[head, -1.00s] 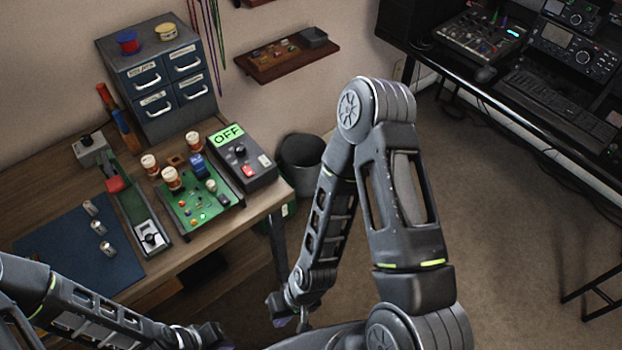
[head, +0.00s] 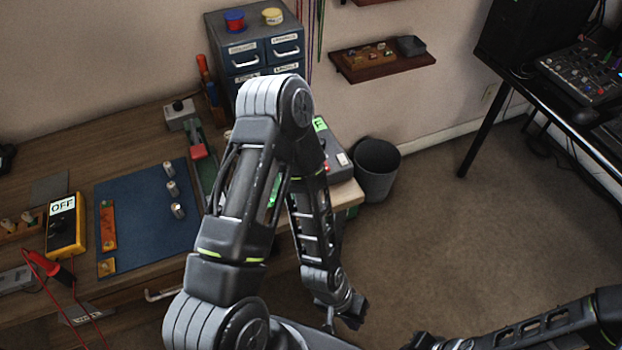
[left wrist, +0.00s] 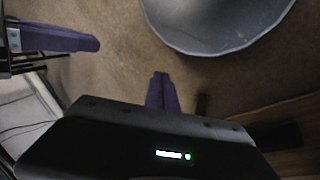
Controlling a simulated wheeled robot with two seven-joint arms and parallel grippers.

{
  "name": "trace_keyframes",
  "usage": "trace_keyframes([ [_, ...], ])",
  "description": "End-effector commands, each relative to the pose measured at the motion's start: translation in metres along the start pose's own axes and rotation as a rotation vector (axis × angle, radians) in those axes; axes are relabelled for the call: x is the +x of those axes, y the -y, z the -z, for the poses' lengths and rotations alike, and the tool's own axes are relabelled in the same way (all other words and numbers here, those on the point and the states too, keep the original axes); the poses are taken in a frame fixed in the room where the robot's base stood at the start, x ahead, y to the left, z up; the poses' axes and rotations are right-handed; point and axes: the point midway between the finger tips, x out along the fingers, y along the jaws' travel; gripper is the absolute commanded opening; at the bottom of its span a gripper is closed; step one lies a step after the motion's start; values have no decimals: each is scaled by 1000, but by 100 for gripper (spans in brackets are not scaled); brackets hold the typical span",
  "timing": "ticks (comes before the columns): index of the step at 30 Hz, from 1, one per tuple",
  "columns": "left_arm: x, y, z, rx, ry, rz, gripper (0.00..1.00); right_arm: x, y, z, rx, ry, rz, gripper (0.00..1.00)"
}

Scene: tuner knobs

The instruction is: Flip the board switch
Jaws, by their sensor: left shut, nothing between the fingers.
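My left arm stands across the middle of the head view and hides most of the green circuit board (head: 276,188). The grey box (head: 338,150) at the table's right end shows only its right part, with a sliver of green display and a bit of red switch. My left gripper (head: 329,322) hangs low off the table's right front, apart from board and box. Its purple fingers (left wrist: 160,92) are together and empty in the left wrist view. My right gripper (head: 425,342) is cut by the bottom edge; its finger state is unclear.
A yellow meter (head: 66,228) reading OFF and a blue mat (head: 140,215) with several knobs lie on the table. A grey bin (head: 376,170) stands beside the table; it also shows in the left wrist view (left wrist: 215,25). Open carpet lies to the right.

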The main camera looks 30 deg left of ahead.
Motion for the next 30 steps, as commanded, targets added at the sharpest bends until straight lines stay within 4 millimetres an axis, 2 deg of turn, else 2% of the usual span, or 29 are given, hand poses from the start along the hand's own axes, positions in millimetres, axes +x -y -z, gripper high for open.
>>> trace_keyframes([
  [8, -3, -1, 2, 15, -9, -6, 0, 1, 0, 0, 0, 0, 0, 0],
  [11, -8, -4, 24, 53, -16, -20, 0, 4, -2, 0, 0, -1, 0, 0],
  [14, -24, -8, 63, 134, -24, -37, 0, 9, -4, 0, 0, -1, 1, 0],
  [16, -46, -8, 98, 219, -30, -40, 0, 14, -5, 1, 0, -2, 1, 0],
  [17, -58, -7, 113, 259, -32, -37, 0, 16, -6, 1, -1, -2, 1, 0],
  [18, -79, -4, 135, 319, -35, -29, 0, 19, -7, 1, -1, -3, 2, 0],
  [20, -117, 4, 164, 411, -35, -2, 0, 24, -9, 1, -1, -3, 2, 0],
  [21, -146, 12, 180, 470, -31, 25, 0, 27, -10, 2, -2, -4, 3, 0],
  [23, -195, 25, 199, 553, -20, 76, 0, 32, -11, 2, -2, -5, 3, 0],
  [24, -229, 34, 206, 602, -8, 114, 0, 34, -12, 2, -2, -5, 4, 0],
  [25, -255, 42, 208, 632, 3, 143, 0, 36, -13, 2, -2, -5, 4, 0],
  [27, -311, 56, 208, 687, 31, 210, 0, 40, -14, 2, -3, -6, 4, 0],
  [30, -375, 71, 196, 731, 74, 286, 0, 44, -16, 3, -3, -7, 5, 0],
])
